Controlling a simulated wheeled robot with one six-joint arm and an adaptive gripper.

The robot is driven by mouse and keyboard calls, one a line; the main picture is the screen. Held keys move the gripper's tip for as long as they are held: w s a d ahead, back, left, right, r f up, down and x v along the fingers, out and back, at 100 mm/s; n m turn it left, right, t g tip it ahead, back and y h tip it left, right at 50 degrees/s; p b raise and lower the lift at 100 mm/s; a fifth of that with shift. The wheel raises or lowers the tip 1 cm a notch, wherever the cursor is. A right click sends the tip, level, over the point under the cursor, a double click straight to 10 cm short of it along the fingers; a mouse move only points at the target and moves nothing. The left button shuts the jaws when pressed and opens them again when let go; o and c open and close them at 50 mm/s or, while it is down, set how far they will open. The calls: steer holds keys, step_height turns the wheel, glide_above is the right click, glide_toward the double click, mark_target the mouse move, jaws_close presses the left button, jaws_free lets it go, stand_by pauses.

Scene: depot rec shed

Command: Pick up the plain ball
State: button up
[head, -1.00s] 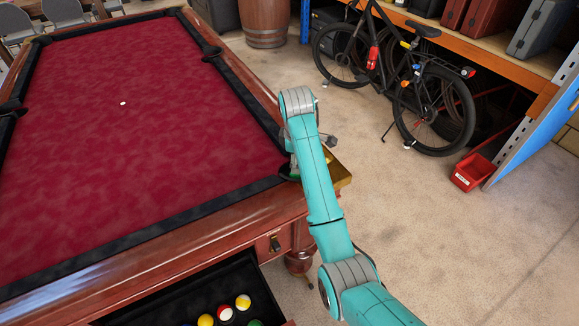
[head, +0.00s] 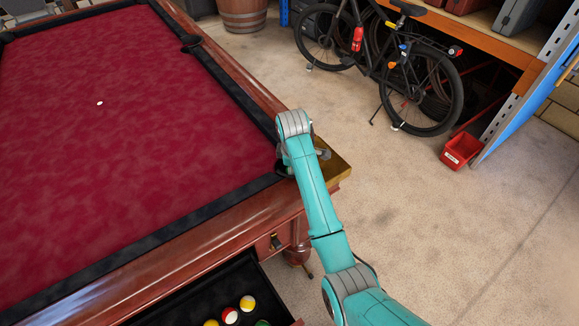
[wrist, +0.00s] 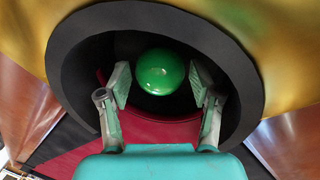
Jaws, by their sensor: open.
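A plain green ball (wrist: 160,72) sits in the dark round opening of a corner pocket (wrist: 72,65) in the wrist view. My gripper (wrist: 161,84) is open, with one finger on each side of the ball. Gaps show between the fingers and the ball, and nothing is held. In the head view my arm reaches over the near right corner of the pool table (head: 140,110). There the ball is hidden, and my gripper is mostly hidden behind the arm.
An open dark drawer (head: 185,306) below the table holds several balls, including a red and white one (head: 230,316). A white spot (head: 99,103) lies on the cloth. A bicycle (head: 385,60), shelving and a red bin (head: 461,150) stand right. Floor between is clear.

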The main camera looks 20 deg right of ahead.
steer(key=shift+w+f, duration=0.1)
steer(key=shift+f, duration=0.35)
steer(key=c, duration=1)
steer(key=shift+r, duration=0.1)
